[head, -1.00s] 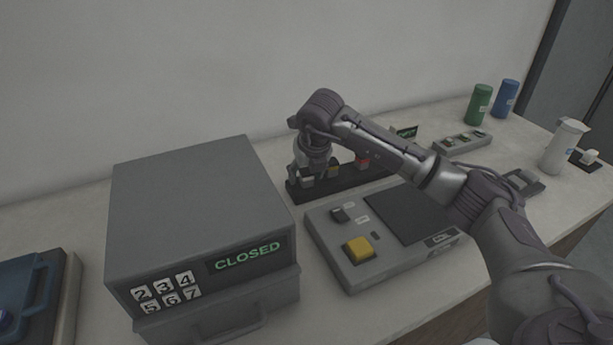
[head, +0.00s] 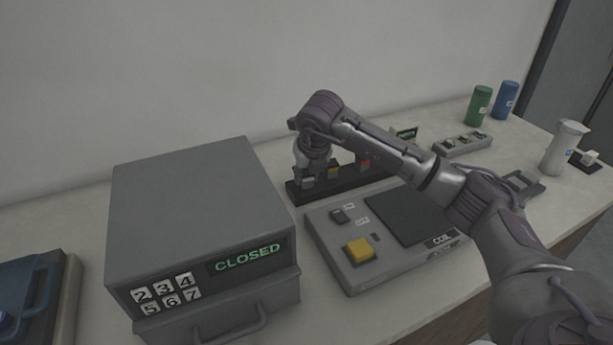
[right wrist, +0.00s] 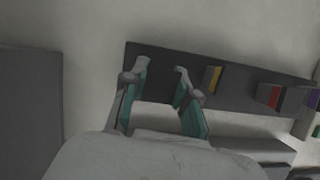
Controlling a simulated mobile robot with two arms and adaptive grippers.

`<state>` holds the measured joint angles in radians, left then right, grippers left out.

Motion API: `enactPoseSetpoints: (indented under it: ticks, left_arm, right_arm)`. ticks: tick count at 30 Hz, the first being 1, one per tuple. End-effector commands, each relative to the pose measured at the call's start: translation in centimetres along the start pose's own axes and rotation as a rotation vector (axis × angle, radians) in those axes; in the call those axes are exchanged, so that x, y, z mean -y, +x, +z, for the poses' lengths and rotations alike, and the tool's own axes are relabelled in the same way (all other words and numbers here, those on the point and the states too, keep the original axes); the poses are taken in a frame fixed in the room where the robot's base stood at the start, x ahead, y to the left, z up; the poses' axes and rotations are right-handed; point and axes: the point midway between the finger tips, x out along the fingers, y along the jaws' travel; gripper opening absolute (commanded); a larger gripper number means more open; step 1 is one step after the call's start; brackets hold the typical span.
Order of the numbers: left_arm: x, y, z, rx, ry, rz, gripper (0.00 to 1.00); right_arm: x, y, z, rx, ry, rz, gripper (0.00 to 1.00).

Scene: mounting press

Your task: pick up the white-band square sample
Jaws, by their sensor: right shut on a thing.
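My right gripper (head: 308,172) is at the left end of the dark sample rack (head: 345,185), pointing down. In the right wrist view its two fingers (right wrist: 161,76) stand over the rack (right wrist: 240,98), shut on the white-band square sample. That sample is hard to tell apart from the dark rack between the fingers, and its white band cannot be made out clearly. I cannot tell whether it still touches the rack. My left gripper is not in view.
The yellow-band sample (head: 334,172) stands close beside the gripper, with the red-band sample (head: 364,164) farther right. A grey box reading CLOSED (head: 190,225) is at left. A grey panel with a yellow button (head: 359,250) lies in front of the rack.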

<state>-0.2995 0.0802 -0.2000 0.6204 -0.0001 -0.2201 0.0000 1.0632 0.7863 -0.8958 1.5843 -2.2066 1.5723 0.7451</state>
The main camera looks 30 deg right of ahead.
Motion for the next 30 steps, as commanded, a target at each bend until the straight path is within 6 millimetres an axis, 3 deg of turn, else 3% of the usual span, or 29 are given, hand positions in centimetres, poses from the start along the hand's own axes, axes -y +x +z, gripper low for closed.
enactPoseSetpoints:
  ticks: [5, 9, 21, 30]
  left_arm:
    - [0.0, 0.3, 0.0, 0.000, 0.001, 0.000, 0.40]
    - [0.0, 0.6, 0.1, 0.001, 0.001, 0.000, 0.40]
    - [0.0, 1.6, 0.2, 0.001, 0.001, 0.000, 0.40]
    - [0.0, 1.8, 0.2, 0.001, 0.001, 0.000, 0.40]
  right_arm:
    - [0.0, -1.5, 0.7, 0.006, 0.000, 0.002, 0.00]
    - [-0.1, -3.9, 1.8, 0.009, 0.001, 0.003, 0.00]
    - [8.8, -8.7, 2.8, 0.003, 0.004, -0.001, 0.00]
    - [11.5, -10.4, 3.2, 0.001, 0.001, 0.001, 0.00]
